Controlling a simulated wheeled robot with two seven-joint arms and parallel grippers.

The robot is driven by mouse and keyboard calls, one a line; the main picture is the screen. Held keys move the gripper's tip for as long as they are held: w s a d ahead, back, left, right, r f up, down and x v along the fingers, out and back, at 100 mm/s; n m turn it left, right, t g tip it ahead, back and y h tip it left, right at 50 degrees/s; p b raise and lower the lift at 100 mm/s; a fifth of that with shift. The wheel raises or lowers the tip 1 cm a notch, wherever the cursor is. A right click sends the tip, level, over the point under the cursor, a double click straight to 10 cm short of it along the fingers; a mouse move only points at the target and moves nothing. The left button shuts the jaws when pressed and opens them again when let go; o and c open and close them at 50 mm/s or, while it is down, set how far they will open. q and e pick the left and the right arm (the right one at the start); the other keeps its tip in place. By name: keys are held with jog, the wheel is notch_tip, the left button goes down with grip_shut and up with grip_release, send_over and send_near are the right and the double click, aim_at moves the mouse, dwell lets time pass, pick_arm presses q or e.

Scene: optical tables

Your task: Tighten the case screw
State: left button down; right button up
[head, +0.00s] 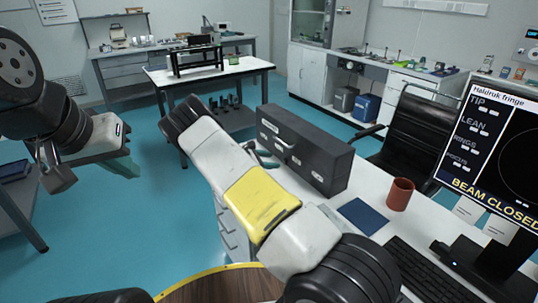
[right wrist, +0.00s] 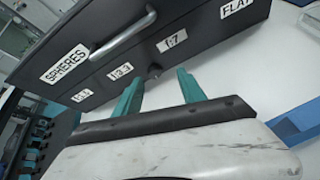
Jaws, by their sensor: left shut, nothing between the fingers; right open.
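The dark grey case (head: 305,150) stands on the white desk, a silver handle on its near face. In the right wrist view the case (right wrist: 215,55) shows labels reading SPHERES, 1:7 and FLAT. A small dark round knob or screw (right wrist: 154,71) sits low on that face, between the two fingertips in the picture. My right gripper (right wrist: 158,88) is open and empty, its teal fingers pointing at the case face; I cannot tell if they touch it. In the head view my right gripper (head: 264,158) is partly hidden by its arm. My left gripper (head: 122,165) is shut and empty, away at the left.
A red-brown mug (head: 399,194), a dark blue pad (head: 362,216) and a keyboard (head: 425,275) are on the desk. A monitor (head: 490,150) reads BEAM CLOSED. A black chair (head: 415,135) stands behind. The blue floor (head: 110,235) at left is clear.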

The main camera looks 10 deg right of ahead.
aim_at(283, 162)
jog(key=shift+w+a+f+n+t, duration=0.25)
jog(key=shift+w+f+n, duration=0.15)
jog(key=shift+f, duration=0.1)
jog(key=shift+w+a+f+n+t, duration=0.2)
jog(key=shift+w+f+n+t, duration=0.05)
jog(key=shift+f+n, duration=0.2)
jog(key=shift+w+d+f, duration=0.15)
jog(key=shift+d, duration=0.1)
jog(key=x, duration=0.7)
jog(key=shift+d, duration=0.1)
grip_shut()
